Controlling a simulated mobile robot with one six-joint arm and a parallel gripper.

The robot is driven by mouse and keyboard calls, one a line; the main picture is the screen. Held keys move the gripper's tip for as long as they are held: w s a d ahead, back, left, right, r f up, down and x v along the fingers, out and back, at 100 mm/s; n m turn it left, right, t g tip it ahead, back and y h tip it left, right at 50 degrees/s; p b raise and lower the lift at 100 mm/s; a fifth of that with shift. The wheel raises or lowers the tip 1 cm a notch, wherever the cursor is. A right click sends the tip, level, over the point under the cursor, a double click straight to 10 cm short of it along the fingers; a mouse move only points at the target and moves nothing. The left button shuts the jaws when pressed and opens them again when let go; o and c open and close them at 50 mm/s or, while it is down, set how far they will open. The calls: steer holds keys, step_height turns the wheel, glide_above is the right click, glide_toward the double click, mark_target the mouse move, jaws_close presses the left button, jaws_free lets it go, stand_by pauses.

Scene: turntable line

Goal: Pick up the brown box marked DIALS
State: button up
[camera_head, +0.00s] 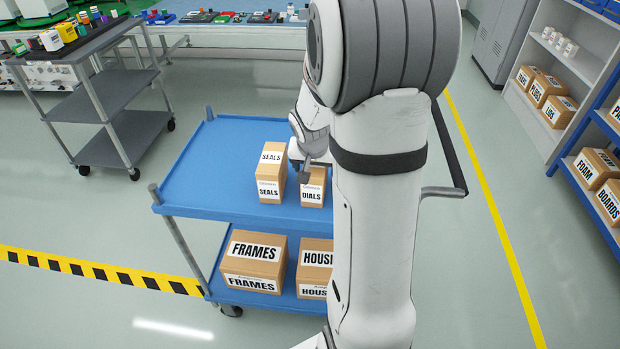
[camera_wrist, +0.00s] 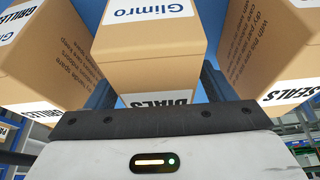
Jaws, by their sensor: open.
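The brown box marked DIALS (camera_head: 312,190) stands upright on the top deck of a blue cart (camera_head: 230,137), right of a taller SEALS box (camera_head: 270,175). In the wrist view the DIALS box (camera_wrist: 150,58) fills the middle, with a Glimro label and part of its DIALS label showing. My gripper (camera_head: 305,168) is open and empty at the top of the DIALS box in the head view. In the wrist view its dark fingers (camera_wrist: 158,92) show left and right of that box. Whether they reach past its near face I cannot tell.
In the wrist view a GRILLES box (camera_wrist: 40,60) stands close on the left and the SEALS box (camera_wrist: 275,50) close on the right. FRAMES (camera_head: 254,262) and HOUS... (camera_head: 314,268) boxes sit on the lower deck. The cart's left deck is clear.

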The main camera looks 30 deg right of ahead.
steer(key=shift+c, duration=0.6)
steer(key=c, duration=1)
steer(key=shift+c, duration=0.7)
